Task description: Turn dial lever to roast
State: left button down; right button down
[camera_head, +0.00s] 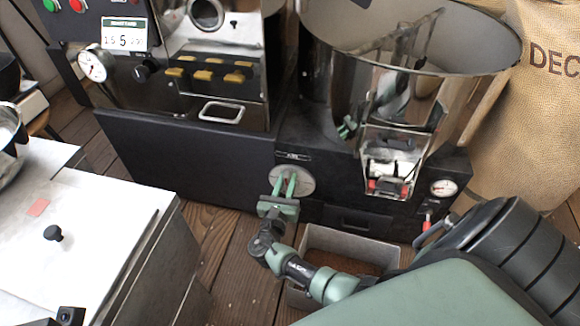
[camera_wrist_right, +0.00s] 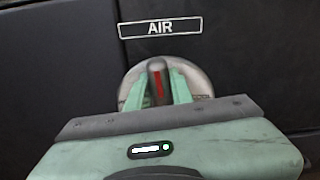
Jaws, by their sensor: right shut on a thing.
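The dial (camera_head: 292,181) is a round silver plate on the black front of the roaster, under a small label. In the right wrist view the label (camera_wrist_right: 160,27) reads AIR, and the dial plate (camera_wrist_right: 134,88) shows behind my fingers. The lever (camera_wrist_right: 157,80) is a dark bar with a red stripe, standing about upright between the fingertips. My right gripper (camera_head: 284,184) reaches the dial from below, its green fingers shut on the lever. It also shows in the right wrist view (camera_wrist_right: 160,88). The fingers hide the lever in the head view.
A grey bin (camera_head: 350,241) stands on the wooden floor below the roaster, close to my right arm. A white-topped cabinet (camera_head: 85,235) stands at the left. A burlap sack (camera_head: 545,110) leans at the right. Bare floor (camera_head: 225,245) shows between cabinet and bin.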

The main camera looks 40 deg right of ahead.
jog(key=shift+w+a+f+n+p, duration=0.15)
jog(key=shift+w+a+n+p, duration=0.15)
jog(key=shift+n, duration=0.55)
jog(key=shift+w+a+f+n+p, duration=0.1)
jog(key=shift+w+a+n+p, duration=0.15)
jog(key=shift+n, duration=0.55)
jog(key=shift+w+a+f+n+p, duration=0.2)
jog(key=shift+w+n+p, duration=0.1)
jog(key=shift+n, duration=0.55)
jog(key=c, duration=1.2)
grip_release()
jog(key=shift+c, duration=0.2)
jog(key=shift+a, duration=0.1)
